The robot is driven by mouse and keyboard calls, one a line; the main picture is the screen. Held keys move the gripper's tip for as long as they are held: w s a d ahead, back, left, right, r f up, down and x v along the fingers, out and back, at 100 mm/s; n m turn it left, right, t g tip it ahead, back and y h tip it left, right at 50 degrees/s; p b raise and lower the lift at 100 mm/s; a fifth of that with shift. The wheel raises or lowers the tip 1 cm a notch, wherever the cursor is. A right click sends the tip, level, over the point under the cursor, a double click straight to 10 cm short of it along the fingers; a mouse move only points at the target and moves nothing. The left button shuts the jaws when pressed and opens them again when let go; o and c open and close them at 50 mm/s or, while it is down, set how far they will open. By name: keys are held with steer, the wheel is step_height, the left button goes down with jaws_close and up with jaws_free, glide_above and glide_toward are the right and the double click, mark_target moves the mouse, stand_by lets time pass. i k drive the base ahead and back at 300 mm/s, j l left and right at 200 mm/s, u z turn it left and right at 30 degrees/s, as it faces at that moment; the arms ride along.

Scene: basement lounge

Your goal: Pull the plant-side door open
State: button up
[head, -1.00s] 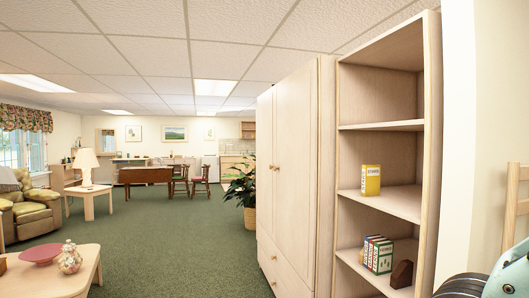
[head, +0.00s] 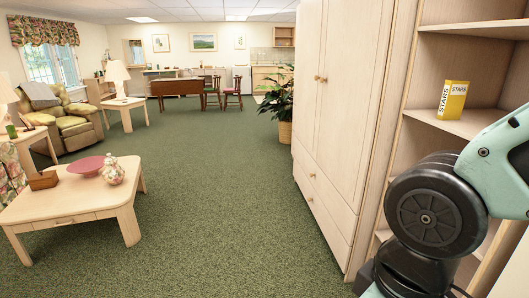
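The pale wooden wardrobe (head: 345,175) stands right of centre and is seen at a steep angle. Its plant-side door (head: 308,70) is the far one, on the left, and looks shut. The near door (head: 350,90) also looks shut. Two small round knobs (head: 320,79) sit close together where the doors meet. The green potted plant (head: 283,95) stands on the floor just beyond the wardrobe's far end. Part of my arm shows at the lower right, in front of the shelves. My gripper is out of view.
An open bookshelf (head: 455,30) holding a yellow box (head: 452,100) adjoins the wardrobe's near side, partly behind my arm. A low coffee table (head: 75,205) stands at left. Green carpet (head: 225,200) lies clear between it and the wardrobe, below which are drawers (head: 318,200).

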mark_target(313, 14)
steer(key=i+u, duration=0.25)
steer(key=i, duration=1.75)
